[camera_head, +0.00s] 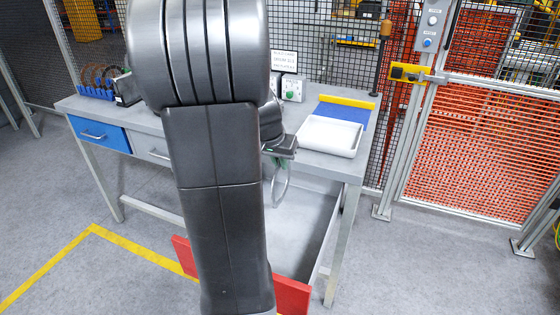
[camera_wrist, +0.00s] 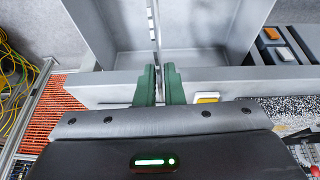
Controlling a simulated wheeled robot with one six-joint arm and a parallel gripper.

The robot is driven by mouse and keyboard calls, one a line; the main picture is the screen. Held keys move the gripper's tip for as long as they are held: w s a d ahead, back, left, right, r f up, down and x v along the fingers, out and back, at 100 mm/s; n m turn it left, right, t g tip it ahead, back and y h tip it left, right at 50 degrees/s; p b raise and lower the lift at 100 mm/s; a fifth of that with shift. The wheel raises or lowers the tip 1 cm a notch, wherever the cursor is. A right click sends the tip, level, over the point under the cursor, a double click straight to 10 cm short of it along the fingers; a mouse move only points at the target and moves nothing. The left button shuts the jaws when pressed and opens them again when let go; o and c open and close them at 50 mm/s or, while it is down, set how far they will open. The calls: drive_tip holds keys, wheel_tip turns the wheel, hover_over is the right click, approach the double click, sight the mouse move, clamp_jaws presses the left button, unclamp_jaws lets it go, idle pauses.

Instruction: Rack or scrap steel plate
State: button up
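My gripper (camera_wrist: 158,84) has its green fingertips close together on a thin steel plate (camera_wrist: 154,30), seen edge-on in the wrist view. In the head view the plate (camera_head: 288,182) shows as a thin ring hanging below my gripper. It hangs above the opened drawer with a red front (camera_head: 292,297), whose grey inside looks empty where it shows. My arm hides part of this drawer. A blue rack (camera_head: 96,92) at the bench's left end holds several brown and dark ring plates.
The grey bench (camera_head: 140,118) has a shut blue drawer (camera_head: 100,133) at left. A white tray (camera_head: 330,137) and a blue board with a yellow bar (camera_head: 345,112) lie at its right. A green-button box (camera_head: 291,88) stands behind. Mesh fencing (camera_head: 470,150) closes the right side.

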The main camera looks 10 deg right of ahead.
drive_tip(key=o, duration=0.3)
drive_tip(key=shift+o, duration=0.2)
drive_tip(key=shift+r, duration=0.1)
drive_tip(key=v, duration=1.3)
drive_tip(key=shift+r+p, duration=0.3)
drive_tip(key=shift+r, duration=0.05)
drive_tip(key=shift+f, duration=0.1)
drive_tip(key=x, duration=1.3)
drive_tip(key=shift+s+a+f+b, duration=0.1)
drive_tip(key=shift+s+f+b, duration=0.05)
drive_tip(key=shift+b, duration=0.2)
drive_tip(key=shift+w+r+p, duration=0.2)
drive_tip(key=shift+r+p, duration=0.05)
drive_tip(key=shift+p, duration=0.2)
drive_tip(key=shift+r+p, duration=1.45)
drive_tip(key=shift+r, duration=0.7)
